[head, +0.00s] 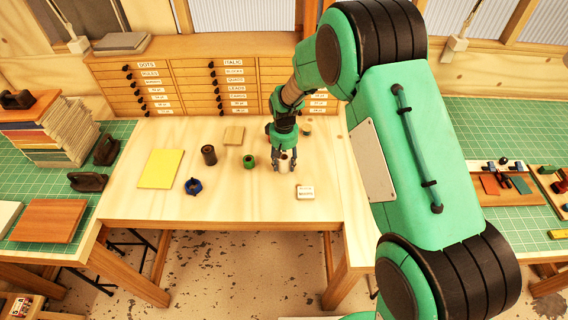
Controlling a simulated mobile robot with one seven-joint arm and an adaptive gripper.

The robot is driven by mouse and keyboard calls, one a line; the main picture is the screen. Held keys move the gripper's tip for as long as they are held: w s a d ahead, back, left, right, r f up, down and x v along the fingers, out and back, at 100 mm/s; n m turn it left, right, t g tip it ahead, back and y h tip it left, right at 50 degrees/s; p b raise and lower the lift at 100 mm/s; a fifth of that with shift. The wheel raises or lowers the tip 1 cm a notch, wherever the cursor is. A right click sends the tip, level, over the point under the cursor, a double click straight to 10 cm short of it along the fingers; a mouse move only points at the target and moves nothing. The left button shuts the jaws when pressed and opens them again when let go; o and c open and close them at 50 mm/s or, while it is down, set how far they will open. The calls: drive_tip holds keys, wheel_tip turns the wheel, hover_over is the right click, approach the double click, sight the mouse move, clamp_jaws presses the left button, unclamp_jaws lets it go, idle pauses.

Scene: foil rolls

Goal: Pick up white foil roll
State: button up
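My gripper (284,168) points down over the worktable, with one finger on each side of a small pale upright roll, which looks like the white foil roll (284,164). The roll stands at or just above the tabletop, partly hidden by the fingers. I cannot tell whether the fingers touch it. A green roll (249,162) stands to the left of my gripper. A dark brown roll (209,155) stands farther left, and a blue ring-shaped object (193,186) lies nearer the front.
A white labelled block (305,192) lies right of my gripper toward the front. A yellow sheet (160,168) and a wooden square (234,135) lie on the worktable (240,205). A small greenish item (306,130) is behind my gripper. Labelled drawers (200,85) line the back.

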sight(284, 156)
drive_tip(key=c, duration=0.7)
drive_tip(key=shift+r, duration=0.1)
drive_tip(key=shift+r, duration=0.45)
wheel_tip(284, 156, up, 3)
drive_tip(key=shift+s+f, duration=0.15)
drive_tip(key=s+d, duration=0.1)
drive_tip(key=s, duration=0.4)
drive_tip(key=s+d+r, duration=0.1)
drive_tip(key=s+d, duration=0.1)
drive_tip(key=s, duration=0.3)
drive_tip(key=s+d, duration=0.1)
drive_tip(key=s, duration=0.4)
drive_tip(key=shift+d+r, duration=0.15)
drive_tip(key=shift+d, duration=0.1)
